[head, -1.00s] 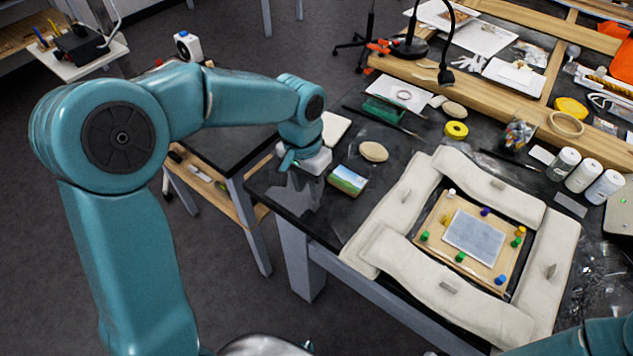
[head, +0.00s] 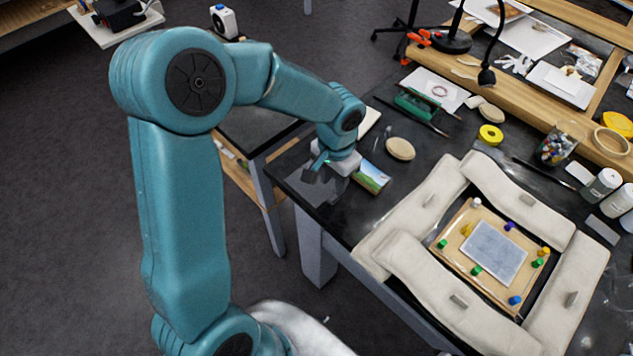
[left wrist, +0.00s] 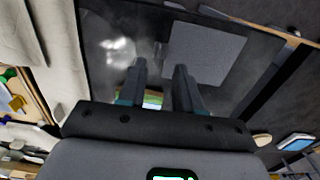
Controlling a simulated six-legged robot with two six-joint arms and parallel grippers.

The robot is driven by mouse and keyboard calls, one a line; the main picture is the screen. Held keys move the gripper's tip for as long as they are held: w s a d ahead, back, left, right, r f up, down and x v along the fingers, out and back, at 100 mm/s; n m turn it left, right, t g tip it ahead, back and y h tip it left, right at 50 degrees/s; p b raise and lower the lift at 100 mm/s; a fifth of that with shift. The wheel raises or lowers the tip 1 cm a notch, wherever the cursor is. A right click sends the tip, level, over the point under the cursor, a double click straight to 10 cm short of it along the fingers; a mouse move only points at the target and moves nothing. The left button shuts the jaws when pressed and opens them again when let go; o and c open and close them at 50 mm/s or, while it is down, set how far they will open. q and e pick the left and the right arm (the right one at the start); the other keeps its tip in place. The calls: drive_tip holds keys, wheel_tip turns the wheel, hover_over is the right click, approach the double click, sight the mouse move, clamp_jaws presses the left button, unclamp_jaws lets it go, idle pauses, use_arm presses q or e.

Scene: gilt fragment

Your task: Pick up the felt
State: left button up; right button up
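The felt (head: 318,191) is a flat dark grey square lying near the left corner of the black table, below my left gripper; it also shows in the left wrist view (left wrist: 205,52). My left gripper (head: 313,172) hangs over that corner, beside the small landscape picture. In the left wrist view its two fingers (left wrist: 161,76) are apart, with nothing held between them. The felt lies beyond the fingertips there, and I see no contact. My right gripper is not in view.
A small landscape picture (head: 371,177) and a tan oval (head: 400,149) lie right of the gripper. Off-white padded cushions (head: 405,225) surround a wooden board (head: 465,213) with coloured pegs. A lower table (head: 255,129) stands behind the arm.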

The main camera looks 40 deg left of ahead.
sight(333, 193)
use_arm(q)
drive_tip(key=shift+s+f, duration=0.2)
drive_tip(key=f, duration=0.2)
drive_tip(key=w+f+p, duration=0.1)
drive_tip(key=f, duration=0.1)
drive_tip(key=shift+d+f, duration=0.1)
drive_tip(key=shift+f, duration=0.4)
drive_tip(key=shift+s, duration=0.25)
drive_tip(key=shift+w+f, duration=0.1)
drive_tip(key=shift+w, duration=0.1)
clamp_jaws()
drive_tip(key=shift+s, duration=0.15)
